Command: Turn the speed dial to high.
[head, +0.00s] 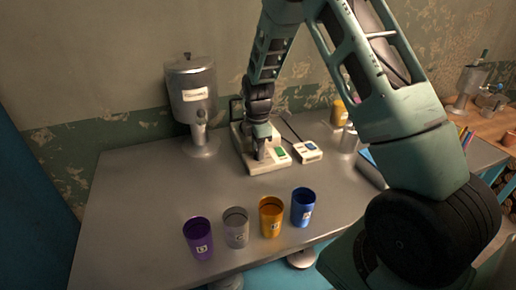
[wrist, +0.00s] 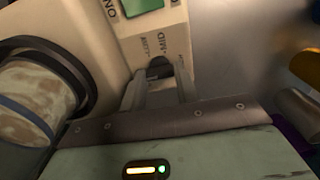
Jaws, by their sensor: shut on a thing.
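A beige machine base (head: 268,167) stands on the grey table, and its panel (wrist: 125,40) fills the upper wrist view. The panel has a green switch (wrist: 142,6) with "ON" lettering beside it and a "MID" label lower down. My gripper (head: 260,156) points down at the panel, left of the green switch in the head view. In the wrist view my gripper (wrist: 160,84) has its two grey fingers closed in at the speed dial (wrist: 182,66). Only a dark part of the dial shows; the fingers hide the rest, and its exact setting cannot be read.
Purple (head: 199,240), grey (head: 236,228), orange (head: 271,218) and blue (head: 303,208) cups stand along the front of the table (head: 140,200). A metal dispenser (head: 192,95) stands behind left.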

